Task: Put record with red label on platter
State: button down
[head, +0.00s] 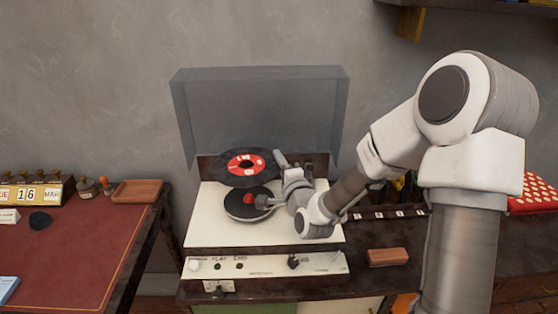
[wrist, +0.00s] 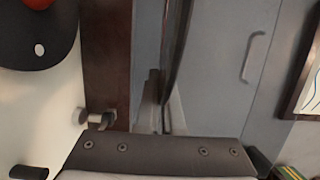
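The black record with a red label (head: 246,163) is in the head view, raised above and behind the platter, its face towards the camera. My gripper (head: 281,162) is at the record's right edge and appears shut on it. In the wrist view the record (wrist: 178,60) shows edge-on as a thin dark strip running down between the fingers (wrist: 163,105). The round dark platter (head: 242,213) lies on the cream turntable, with a red centre. Its dark edge with a white dot shows at the top left of the wrist view (wrist: 30,52). My wrist hides the turntable's right part.
The turntable's cream deck (head: 215,225) has an upright clear grey lid (head: 260,110) behind it. A reddish-brown block (head: 388,257) lies to the right on the counter. A separate desk (head: 85,240) stands left, with a calendar (head: 35,194) and a wooden tray (head: 138,191).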

dwell(0.5)
jog(key=shift+f+b, duration=3.5)
jog(key=shift+b, duration=0.05)
jog(key=shift+b, duration=0.3)
jog(key=c, duration=1)
grip_release()
jog(key=shift+o, duration=0.2)
jog(key=shift+s, duration=0.15)
